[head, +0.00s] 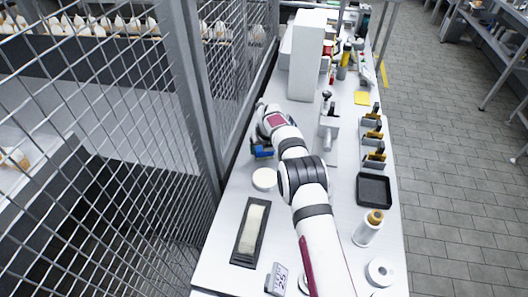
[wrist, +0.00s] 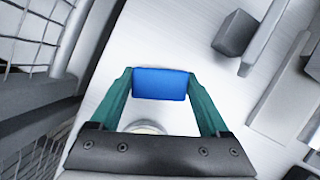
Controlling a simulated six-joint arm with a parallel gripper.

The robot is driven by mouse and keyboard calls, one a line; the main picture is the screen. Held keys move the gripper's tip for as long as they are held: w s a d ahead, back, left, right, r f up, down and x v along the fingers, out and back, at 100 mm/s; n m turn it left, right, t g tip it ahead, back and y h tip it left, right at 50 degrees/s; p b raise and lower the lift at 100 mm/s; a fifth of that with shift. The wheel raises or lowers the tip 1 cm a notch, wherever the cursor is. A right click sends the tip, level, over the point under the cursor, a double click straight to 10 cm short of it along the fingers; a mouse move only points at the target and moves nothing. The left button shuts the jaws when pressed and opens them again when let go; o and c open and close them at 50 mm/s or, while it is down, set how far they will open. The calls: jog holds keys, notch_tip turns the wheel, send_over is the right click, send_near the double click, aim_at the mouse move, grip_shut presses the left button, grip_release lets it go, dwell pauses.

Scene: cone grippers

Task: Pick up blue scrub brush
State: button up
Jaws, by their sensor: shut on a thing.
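The blue scrub brush (wrist: 160,84) shows in the wrist view as a blue block between the two teal fingers of my gripper (wrist: 161,80). The fingers are shut on its two ends. In the head view the blue brush (head: 263,153) is small, at the left side of the table near the mesh fence, partly hidden by my gripper. I cannot tell whether it touches the table or is held above it.
A white round lid or dish (head: 264,179) lies just in front of the brush. A dark tray with a pale strip (head: 251,232) is nearer. The mesh fence (head: 232,80) borders the left edge. A black tray (head: 374,189) and a roll (head: 368,229) stand right.

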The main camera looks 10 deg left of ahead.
jog(key=shift+r, duration=0.5)
jog(key=shift+c, duration=0.3)
notch_tip(320, 180, up, 3)
jog(key=shift+f, duration=0.1)
jog(key=s+d+r, duration=0.2)
jog(key=d+r, duration=0.5)
jog(key=d, duration=0.4)
jog(key=shift+d+r, duration=0.15)
jog(key=shift+d, duration=0.15)
jog(key=o, duration=1)
jog(key=c, duration=0.7)
